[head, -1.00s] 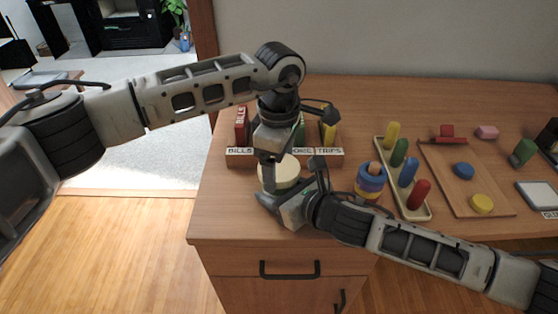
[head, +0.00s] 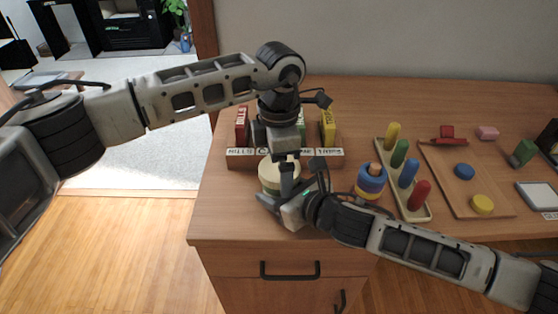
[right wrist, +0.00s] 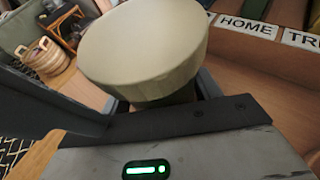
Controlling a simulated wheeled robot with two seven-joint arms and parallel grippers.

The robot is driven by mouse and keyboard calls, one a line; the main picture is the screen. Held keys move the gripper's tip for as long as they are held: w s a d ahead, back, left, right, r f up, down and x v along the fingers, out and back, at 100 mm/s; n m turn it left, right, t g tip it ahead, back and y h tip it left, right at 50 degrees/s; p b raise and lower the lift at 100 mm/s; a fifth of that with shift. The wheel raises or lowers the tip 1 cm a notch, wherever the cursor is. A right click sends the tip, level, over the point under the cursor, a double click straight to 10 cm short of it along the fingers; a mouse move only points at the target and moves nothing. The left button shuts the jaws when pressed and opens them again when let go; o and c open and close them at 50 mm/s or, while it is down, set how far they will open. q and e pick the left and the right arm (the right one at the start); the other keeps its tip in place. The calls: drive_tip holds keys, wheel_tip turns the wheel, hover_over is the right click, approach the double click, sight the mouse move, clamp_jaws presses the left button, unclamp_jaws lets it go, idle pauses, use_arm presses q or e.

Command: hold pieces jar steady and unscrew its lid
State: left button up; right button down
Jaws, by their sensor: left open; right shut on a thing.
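The pieces jar has a broad, round, cream lid (head: 268,174), which is on top of it. In the right wrist view the lid (right wrist: 145,42) fills the upper middle, and a bit of the darker jar body (right wrist: 168,98) shows below it. My right gripper (head: 284,205) is shut on the jar body under the lid. My left gripper (head: 286,178) points down over the lid and is open; one finger shows in front of the lid's right part. Its other finger is hidden, and I cannot tell whether it touches the lid.
Behind the jar is a labelled wooden sorter (head: 240,156) with coloured pieces. To the right stand a ring stacker (head: 371,180), a peg tray (head: 416,212) with coloured pegs, and a wooden board (head: 455,190) with loose shapes. The table's front edge is close to my right gripper.

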use_arm(q)
drive_tip(key=shift+r, duration=2.2)
drive_tip(key=shift+c, duration=0.5)
drive_tip(key=m, duration=0.1)
drive_tip(key=r+m, duration=0.1)
drive_tip(key=m, duration=0.1)
drive_tip(key=shift+m, duration=0.3)
drive_tip(key=m, duration=0.4)
drive_tip(key=shift+d+r, duration=0.1)
drive_tip(key=shift+r, duration=0.3)
drive_tip(key=m, duration=0.2)
drive_tip(key=r+m, duration=0.1)
drive_tip(key=m, duration=0.1)
drive_tip(key=shift+m, duration=0.3)
drive_tip(key=m, duration=0.3)
drive_tip(key=shift+r, duration=0.25)
drive_tip(key=shift+f+m, duration=0.15)
drive_tip(key=shift+m, duration=0.15)
wheel_tip(320, 180, down, 8)
drive_tip(key=shift+r, duration=0.2)
drive_tip(key=shift+c, duration=0.3)
